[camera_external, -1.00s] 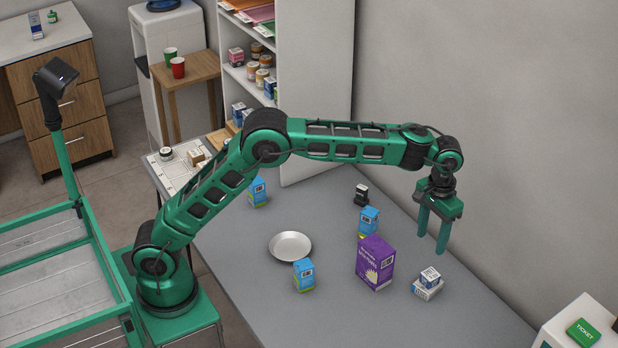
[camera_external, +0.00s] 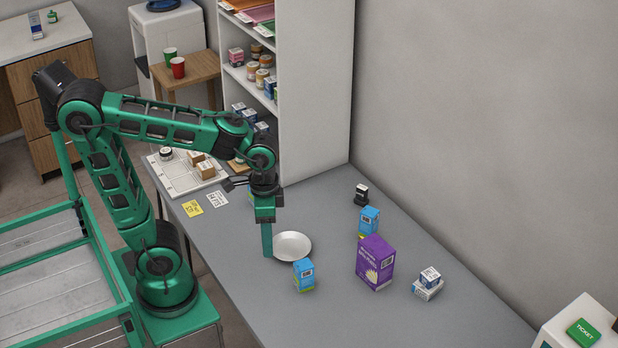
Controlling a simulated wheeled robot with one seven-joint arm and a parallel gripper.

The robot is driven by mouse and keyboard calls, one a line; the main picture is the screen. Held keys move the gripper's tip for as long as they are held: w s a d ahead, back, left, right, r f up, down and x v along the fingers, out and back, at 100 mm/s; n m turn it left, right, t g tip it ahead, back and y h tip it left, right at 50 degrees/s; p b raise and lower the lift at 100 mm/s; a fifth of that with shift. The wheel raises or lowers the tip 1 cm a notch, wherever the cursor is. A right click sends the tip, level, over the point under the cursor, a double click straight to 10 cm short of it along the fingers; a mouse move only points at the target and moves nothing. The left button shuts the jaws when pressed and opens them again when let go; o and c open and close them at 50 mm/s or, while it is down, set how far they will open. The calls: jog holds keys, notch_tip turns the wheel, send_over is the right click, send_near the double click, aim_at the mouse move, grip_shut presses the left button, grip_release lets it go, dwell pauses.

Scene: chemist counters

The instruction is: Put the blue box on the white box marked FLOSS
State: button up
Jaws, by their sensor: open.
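A small box with blue sides and a white top (camera_external: 431,275) rests on a flatter white box (camera_external: 427,291) at the right of the grey counter. The lettering on the white box is too small to read, so I cannot confirm FLOSS. My gripper (camera_external: 266,238) points down near the left edge of the round plate, well to the left of these boxes. It is open, seen nearly edge-on, with nothing visible between its fingers. Taller light-blue cartons stand in front of the plate (camera_external: 303,276) and behind the purple box (camera_external: 369,221). Another is mostly hidden behind my gripper.
The pale plate (camera_external: 292,245) lies on the counter (camera_external: 330,320). A large purple box (camera_external: 375,263) stands between it and the stacked boxes. A small black bottle (camera_external: 361,195) stands further back. A white tray (camera_external: 180,176) holds small items at far left. The front counter is clear.

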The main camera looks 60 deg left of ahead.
jog(key=s+a+f+m, duration=0.1)
jog(key=s+a+f, duration=0.3)
jog(key=s, duration=0.4)
jog(key=shift+s+a+f, duration=0.15)
jog(key=shift+s+f, duration=0.25)
jog(key=shift+f, duration=0.05)
jog(key=shift+w, duration=0.15)
